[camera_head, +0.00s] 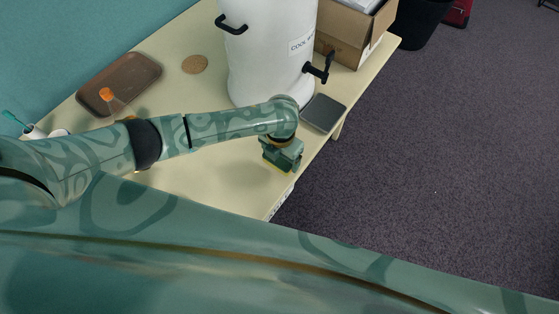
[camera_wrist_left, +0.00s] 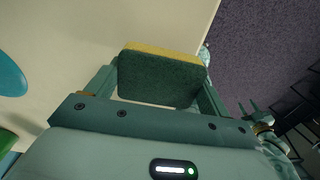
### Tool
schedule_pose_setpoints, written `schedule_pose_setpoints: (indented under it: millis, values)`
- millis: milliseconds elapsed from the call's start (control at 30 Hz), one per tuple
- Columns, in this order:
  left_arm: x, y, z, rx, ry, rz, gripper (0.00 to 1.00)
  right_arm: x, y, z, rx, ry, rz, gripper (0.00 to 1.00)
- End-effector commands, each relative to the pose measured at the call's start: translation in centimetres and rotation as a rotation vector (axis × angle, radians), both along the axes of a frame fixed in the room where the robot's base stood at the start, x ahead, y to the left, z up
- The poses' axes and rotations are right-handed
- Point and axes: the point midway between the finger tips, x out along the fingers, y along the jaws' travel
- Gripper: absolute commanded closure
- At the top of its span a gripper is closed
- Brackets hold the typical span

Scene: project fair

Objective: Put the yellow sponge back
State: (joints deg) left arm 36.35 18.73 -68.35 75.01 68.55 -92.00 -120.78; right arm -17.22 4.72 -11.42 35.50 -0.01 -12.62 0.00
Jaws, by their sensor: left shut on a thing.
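The yellow sponge (camera_wrist_left: 160,75) has a dark green scouring side and a yellow edge. In the left wrist view it sits between both fingers of my left gripper (camera_wrist_left: 160,88), which is shut on it. In the head view the left gripper (camera_head: 283,160) is near the table's right edge, below the white urn. A thin yellow edge of the sponge (camera_head: 282,172) shows under it. I cannot tell whether the sponge touches the table.
A white urn (camera_head: 265,60) with a black tap stands behind my left gripper, with a dark grey tray (camera_head: 323,112) below the tap. A brown tray (camera_head: 120,84), a round cork coaster (camera_head: 194,64) and a cardboard box (camera_head: 345,35) are on the table (camera_head: 215,185).

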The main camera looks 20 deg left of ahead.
Motion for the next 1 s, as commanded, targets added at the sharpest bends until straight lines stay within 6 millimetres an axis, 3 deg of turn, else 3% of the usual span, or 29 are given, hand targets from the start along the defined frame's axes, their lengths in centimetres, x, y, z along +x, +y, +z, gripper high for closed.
schedule_pose_setpoints:
  millis: [267, 667, 700, 767, 1000]
  values:
    - [0.5, 0.5, -3.6, 0.000, 0.001, 0.002, 0.38, 0.0, 0.0, -1.3, 0.000, 0.001, -0.001, 0.64]
    - [0.5, 0.5, -4.1, 0.000, -0.001, 0.000, 0.38, 0.0, 0.2, -1.5, 0.003, 0.001, -0.001, 0.64]
    - [0.5, 0.5, -4.1, 0.000, -0.001, 0.000, 0.14, 0.0, 0.2, -1.5, 0.003, 0.001, -0.001, 0.64]
    - [0.5, 0.5, -4.0, 0.000, -0.001, 0.000, 0.00, 0.0, 0.3, -1.4, 0.004, 0.000, -0.002, 0.64]
    - [0.5, 0.5, -3.8, 0.000, -0.001, 0.000, 0.00, 0.0, 0.4, -1.2, 0.005, 0.001, -0.001, 0.64]
